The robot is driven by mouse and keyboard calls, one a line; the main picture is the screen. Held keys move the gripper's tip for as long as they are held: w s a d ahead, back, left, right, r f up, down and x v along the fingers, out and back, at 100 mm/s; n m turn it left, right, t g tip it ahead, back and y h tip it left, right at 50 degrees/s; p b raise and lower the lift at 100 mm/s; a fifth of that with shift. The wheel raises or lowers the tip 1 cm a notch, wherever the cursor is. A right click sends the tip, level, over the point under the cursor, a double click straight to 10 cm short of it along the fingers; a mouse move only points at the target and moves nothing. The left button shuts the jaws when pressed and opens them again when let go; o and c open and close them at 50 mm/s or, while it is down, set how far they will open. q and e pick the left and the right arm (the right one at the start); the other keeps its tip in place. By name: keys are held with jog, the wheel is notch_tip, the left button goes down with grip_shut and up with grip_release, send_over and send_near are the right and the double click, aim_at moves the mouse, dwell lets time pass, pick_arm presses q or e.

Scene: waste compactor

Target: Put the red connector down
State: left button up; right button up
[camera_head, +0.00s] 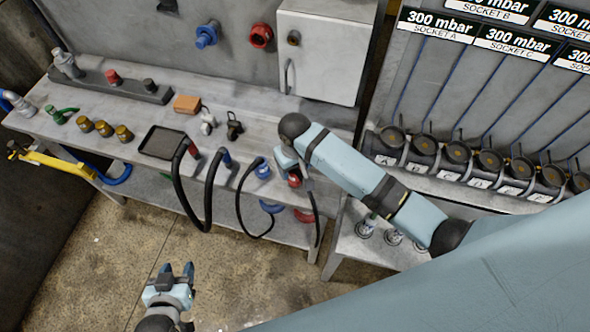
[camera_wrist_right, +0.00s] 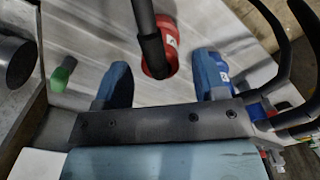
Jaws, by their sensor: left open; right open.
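The red connector (camera_head: 294,181) with its black cable is at the front right end of the grey workbench (camera_head: 300,125). In the right wrist view the red connector (camera_wrist_right: 168,45) is between the spread blue fingers of my right gripper (camera_wrist_right: 163,68), with a visible gap to each finger. It looks to be at the bench top; contact with the surface cannot be made out. In the head view my right gripper (camera_head: 291,168) is open and partly hides it. My left gripper (camera_head: 171,272) is open and empty, low over the floor in front of the bench.
A blue connector (camera_head: 263,170) with a cable stands just left of the red one. Another red connector (camera_head: 194,150) and a blue one (camera_head: 226,158) are further left, near a black tray (camera_head: 162,142). A wall cabinet (camera_head: 322,50) is behind. Labelled black sockets (camera_head: 455,152) line the right.

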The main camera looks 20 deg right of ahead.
notch_tip(320, 180, up, 10)
jog(key=shift+f+b, duration=0.25)
jog(key=shift+b, duration=0.05)
jog(key=s+d+r+t, duration=0.15)
jog(key=s+d, duration=0.45)
jog(key=s, duration=0.6)
jog(key=s+d+r+t, duration=0.1)
jog(key=s+d+t, duration=0.1)
jog(key=s+d, duration=0.65)
jog(key=w+a+f+t+y, duration=0.1)
jog(key=a+f+t, duration=0.2)
jog(key=f, duration=0.4)
jog(key=w+a+f+t+y, duration=0.1)
jog(key=a+f+t+y, duration=0.1)
jog(key=a+f+t, duration=0.2)
notch_tip(320, 180, down, 3)
jog(key=shift+w+a+r+n, duration=0.15)
jog(key=shift+w+a+n, duration=0.2)
jog(key=shift+a, duration=0.4)
